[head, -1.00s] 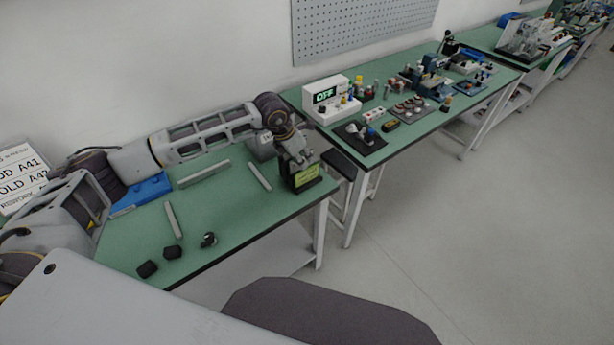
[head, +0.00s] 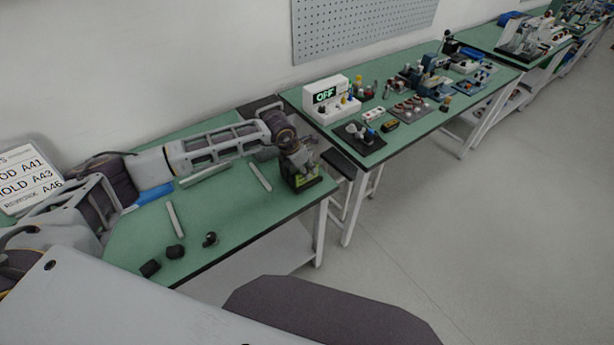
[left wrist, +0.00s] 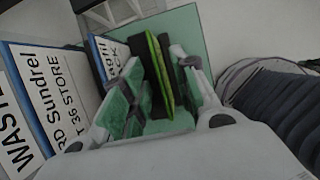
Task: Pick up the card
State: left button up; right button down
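The yellow-green card (head: 303,181) stands in a dark holder at the right front corner of the near green table. In the left wrist view the card (left wrist: 160,72) shows edge-on, with dark material beside it. My left gripper (head: 300,164) is over the card from above and hides its upper part in the head view. In the left wrist view my left gripper (left wrist: 160,88) has its two fingers apart, one on each side of the card. A gap shows on the left side; I cannot tell whether the right finger touches. My right gripper is not in view.
Metal bars (head: 175,219) and several small dark parts (head: 210,239) lie on the near table (head: 225,205). A white box reading OFF (head: 332,100) stands on the second table, with other devices. White signs (head: 28,178) stand at the far left. The floor at right is clear.

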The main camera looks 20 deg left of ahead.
pick_arm(q)
jog(key=shift+f, duration=0.15)
dwell(0.7)
grip_shut()
